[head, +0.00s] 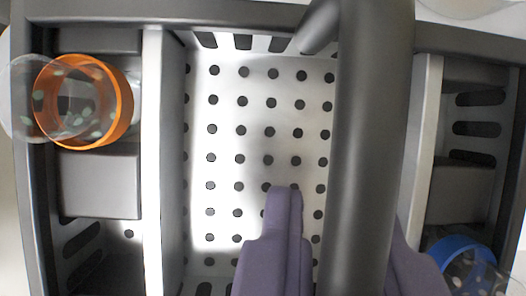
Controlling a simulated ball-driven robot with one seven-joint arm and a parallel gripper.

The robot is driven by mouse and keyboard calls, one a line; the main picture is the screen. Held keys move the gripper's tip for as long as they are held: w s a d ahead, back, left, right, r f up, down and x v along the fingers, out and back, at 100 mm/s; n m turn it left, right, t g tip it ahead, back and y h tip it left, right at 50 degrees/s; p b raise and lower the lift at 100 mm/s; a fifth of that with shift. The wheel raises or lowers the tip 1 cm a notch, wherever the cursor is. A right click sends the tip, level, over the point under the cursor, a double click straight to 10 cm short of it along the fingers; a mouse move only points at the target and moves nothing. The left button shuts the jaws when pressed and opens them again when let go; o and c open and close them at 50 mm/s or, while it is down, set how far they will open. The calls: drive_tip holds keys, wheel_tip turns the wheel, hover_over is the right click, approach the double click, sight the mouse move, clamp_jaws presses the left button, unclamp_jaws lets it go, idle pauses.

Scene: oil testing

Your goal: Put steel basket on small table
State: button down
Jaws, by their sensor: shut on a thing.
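The steel basket (257,172) fills most of the head view, seen from above. It has a perforated metal floor, a dark rim and slotted ends. Its thick dark grey handle (370,120) runs up and down the picture, right of the middle. My gripper (342,215) has one purple finger on each side of the handle and is shut on it. The right finger is mostly hidden behind the handle. I cannot make out the small table; only pale areas show beyond the basket's rim.
An orange-ringed clear container (125,105) sits in the left side compartment and reaches over the rim. A blue-ringed one (462,245) is in the right side compartment, partly cut off. The wide middle compartment holds no objects in the part I see.

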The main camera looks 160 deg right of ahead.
sight(304, 166)
drive_tip(key=shift+f+b, duration=0.6)
drive_tip(key=shift+f, duration=0.85)
drive_tip(key=shift+f, duration=0.15)
drive_tip(key=c, duration=1.1)
unclamp_jaws()
